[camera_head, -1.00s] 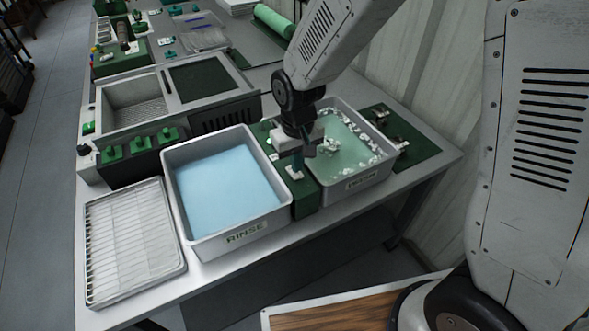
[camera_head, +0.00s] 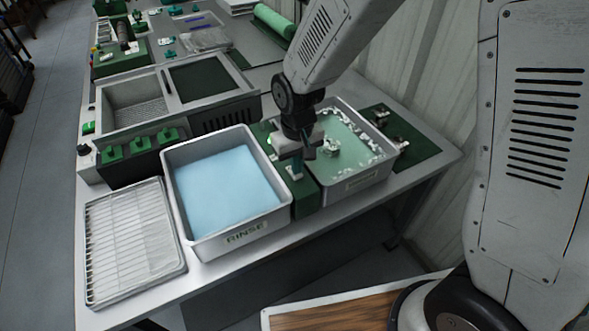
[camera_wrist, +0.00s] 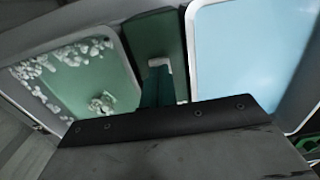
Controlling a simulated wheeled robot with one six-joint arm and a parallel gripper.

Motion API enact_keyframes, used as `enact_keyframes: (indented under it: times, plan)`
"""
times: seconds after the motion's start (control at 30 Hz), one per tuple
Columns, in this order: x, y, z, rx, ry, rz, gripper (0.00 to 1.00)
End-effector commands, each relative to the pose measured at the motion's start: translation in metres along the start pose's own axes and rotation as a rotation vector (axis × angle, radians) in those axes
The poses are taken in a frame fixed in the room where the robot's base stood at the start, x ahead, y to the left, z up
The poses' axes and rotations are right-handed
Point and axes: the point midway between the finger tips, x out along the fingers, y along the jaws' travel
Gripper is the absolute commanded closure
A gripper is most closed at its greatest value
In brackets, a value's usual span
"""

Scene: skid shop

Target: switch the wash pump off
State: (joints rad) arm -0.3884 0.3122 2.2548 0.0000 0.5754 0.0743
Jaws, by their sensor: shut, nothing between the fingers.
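The wash basin (camera_head: 372,178), a grey tub of green water with white foam, stands right of the rinse basin. Between the tubs is a narrow green box (camera_head: 306,197) with a small pale piece on top, probably the pump switch; its setting cannot be told. My gripper (camera_head: 297,170) is shut and empty, pointing down at that piece. In the wrist view, the dark green fingertips (camera_wrist: 160,84) are close to the pale piece (camera_wrist: 158,63) on the green box (camera_wrist: 157,30). Whether they touch it cannot be told.
The rinse basin (camera_head: 230,240) of blue water stands close on the left. A ribbed white tray (camera_head: 130,245) lies at the table's left front. A sink unit (camera_head: 135,103) and green knobs (camera_head: 140,144) are behind. A green mat (camera_head: 415,148) with small metal parts is right.

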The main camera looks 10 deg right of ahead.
Motion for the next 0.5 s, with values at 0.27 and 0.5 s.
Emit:
enact_keyframes:
  times: [0.27, 0.5]
  plan:
    - [0.0042, 0.0, -0.0001, 0.0, 0.001, 0.0, 1.0]
    - [0.0077, 0.0, -0.0001, 0.0, 0.001, 0.0, 1.0]
